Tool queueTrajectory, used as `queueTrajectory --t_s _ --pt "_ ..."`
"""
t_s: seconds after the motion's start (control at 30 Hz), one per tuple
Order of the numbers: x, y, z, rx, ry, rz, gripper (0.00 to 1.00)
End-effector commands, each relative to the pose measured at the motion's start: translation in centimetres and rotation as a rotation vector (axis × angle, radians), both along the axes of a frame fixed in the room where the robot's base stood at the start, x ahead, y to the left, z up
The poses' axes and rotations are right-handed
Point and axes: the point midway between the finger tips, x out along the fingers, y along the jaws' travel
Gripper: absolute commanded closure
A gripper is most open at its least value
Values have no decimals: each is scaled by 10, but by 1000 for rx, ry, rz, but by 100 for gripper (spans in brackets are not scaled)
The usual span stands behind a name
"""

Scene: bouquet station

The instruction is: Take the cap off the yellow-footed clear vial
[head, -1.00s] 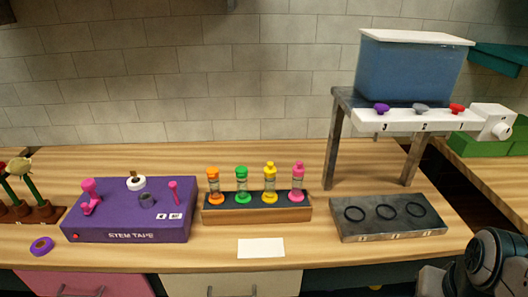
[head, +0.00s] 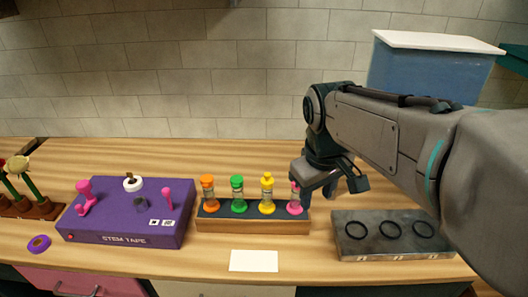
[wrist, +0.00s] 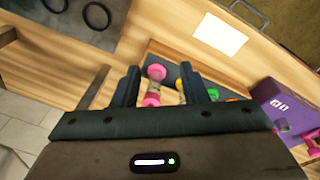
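The yellow-footed clear vial (head: 267,194) stands upright in the wooden rack (head: 240,228), third from the left, with a yellow cap (head: 267,178) on top. It is partly hidden behind a finger in the wrist view, where some yellow (wrist: 180,84) shows. My gripper (head: 322,190) is at the right end of the rack, beside the pink-footed vial (head: 294,207), and hides part of it. In the wrist view my gripper (wrist: 160,72) is open, with the pink vial (wrist: 154,86) seen between its fingers. I cannot tell whether it touches anything.
Orange (head: 208,194) and green (head: 238,194) vials stand left of the yellow one. A purple stem tape box (head: 125,225) is further left. A grey tray with rings (head: 392,240) lies right, under my arm. A white card (head: 254,261) lies in front of the rack.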

Motion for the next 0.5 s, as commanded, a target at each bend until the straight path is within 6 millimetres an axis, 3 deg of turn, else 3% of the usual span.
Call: queueTrajectory --t_s 0.03,0.2,0.4,0.5 --pt "18 15 22 -20 25 101 60" --pt "64 60 66 -80 112 433 60" --pt "98 101 95 -116 187 711 60" --pt "106 112 101 -124 208 787 60"
